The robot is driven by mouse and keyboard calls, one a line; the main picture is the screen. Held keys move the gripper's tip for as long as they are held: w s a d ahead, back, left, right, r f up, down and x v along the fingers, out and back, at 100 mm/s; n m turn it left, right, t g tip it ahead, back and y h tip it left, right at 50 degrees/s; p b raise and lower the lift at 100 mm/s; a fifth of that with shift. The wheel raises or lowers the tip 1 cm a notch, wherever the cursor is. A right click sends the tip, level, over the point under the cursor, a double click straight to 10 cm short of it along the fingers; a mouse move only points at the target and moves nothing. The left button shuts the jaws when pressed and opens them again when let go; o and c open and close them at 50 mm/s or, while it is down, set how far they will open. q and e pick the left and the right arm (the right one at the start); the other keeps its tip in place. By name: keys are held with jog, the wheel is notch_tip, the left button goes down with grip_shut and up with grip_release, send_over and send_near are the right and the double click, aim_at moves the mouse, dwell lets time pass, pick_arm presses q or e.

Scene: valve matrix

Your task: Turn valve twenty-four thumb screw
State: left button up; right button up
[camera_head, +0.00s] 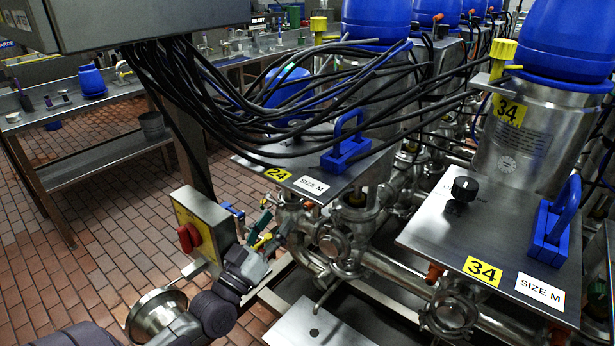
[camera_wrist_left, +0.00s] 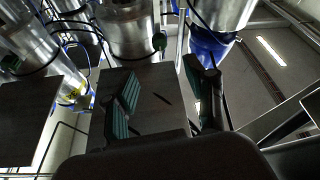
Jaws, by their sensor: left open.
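The valve twenty-four plate (camera_head: 325,178) carries a yellow "24" label (camera_head: 278,174), a "SIZE M" label and a blue handle (camera_head: 345,147). Steel pipes and round clamps (camera_head: 333,240) sit below it. I cannot clearly pick out its thumb screw. My left gripper (camera_head: 265,232) is left of these pipes, below the plate's left corner, beside the yellow box with the red knob. In the left wrist view its two teal-padded fingers (camera_wrist_left: 163,98) are apart, with a dark flat panel behind them. My right gripper is out of view.
A yellow box with a red knob (camera_head: 196,232) stands close by my left arm. Black cables (camera_head: 300,110) hang over the valve plate. The valve thirty-four plate (camera_head: 440,235) is at the right. Brick floor (camera_head: 100,200) lies open at the left.

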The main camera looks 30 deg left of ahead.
pick_arm(q)
jog(key=p+x, duration=0.2)
jog(key=x, duration=1.1)
jog(key=shift+w+d+r, duration=0.1)
jog(key=shift+w, duration=0.2)
grip_shut()
